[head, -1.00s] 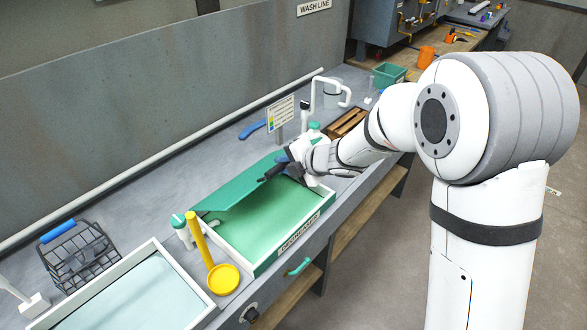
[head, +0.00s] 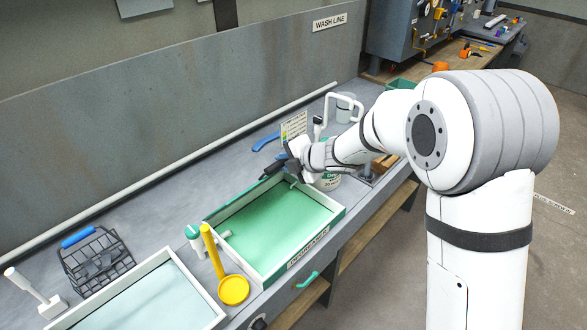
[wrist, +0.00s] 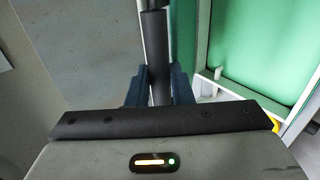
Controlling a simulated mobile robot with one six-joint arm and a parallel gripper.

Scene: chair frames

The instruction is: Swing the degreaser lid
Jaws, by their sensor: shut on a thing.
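The degreaser tray (head: 318,254) stands on the bench with its green inside (head: 272,222) uncovered. No broad face of the lid shows in the head view now; it seems to be seen nearly edge-on along the tray's back rim, and I cannot tell its exact angle. My gripper (head: 282,166) is at the tray's far back corner. In the wrist view my gripper (wrist: 160,88) is shut on a black bar-shaped handle (wrist: 154,50). The handle's join to the lid is hidden. Green and a pale tray edge (wrist: 240,89) show to its right.
A yellow ladle (head: 233,290) and a white green-capped fitting (head: 193,238) stand left of the tray. A second pale tray (head: 150,298) and a wire basket (head: 95,262) are farther left. A sign (head: 294,125), a blue tool (head: 266,141) and a labelled tub (head: 329,180) are behind and right.

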